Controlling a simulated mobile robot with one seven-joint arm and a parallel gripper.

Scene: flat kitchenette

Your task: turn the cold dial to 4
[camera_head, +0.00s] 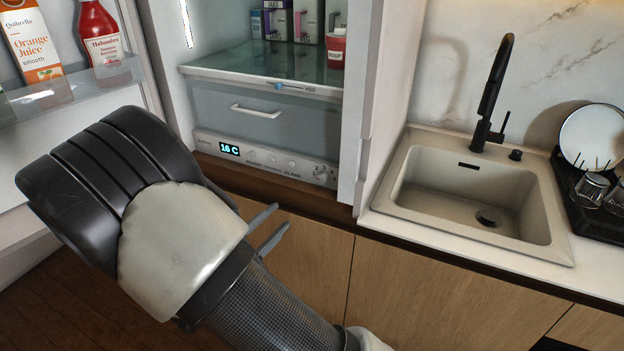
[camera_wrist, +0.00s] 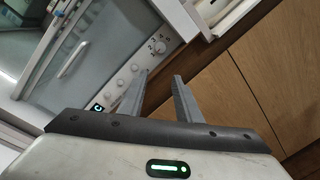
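The cold dial (camera_head: 321,171) is a small round knob with numbers around it, at the right end of the white control panel (camera_head: 262,158) low in the open fridge. In the wrist view the dial (camera_wrist: 159,47) shows digits beside it, above my fingertips; its exact setting is too small to tell. My gripper (camera_head: 277,221) is in front of and below the panel, apart from the dial. In the wrist view my gripper (camera_wrist: 161,75) has its two fingers spread with nothing between them.
A lit display (camera_head: 230,149) and several small buttons sit on the panel. A drawer (camera_head: 255,110) and a glass shelf (camera_head: 270,62) are above it. The open fridge door with bottles stands at left. A sink (camera_head: 470,190) and counter lie at right, above wooden cabinet fronts (camera_head: 300,262).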

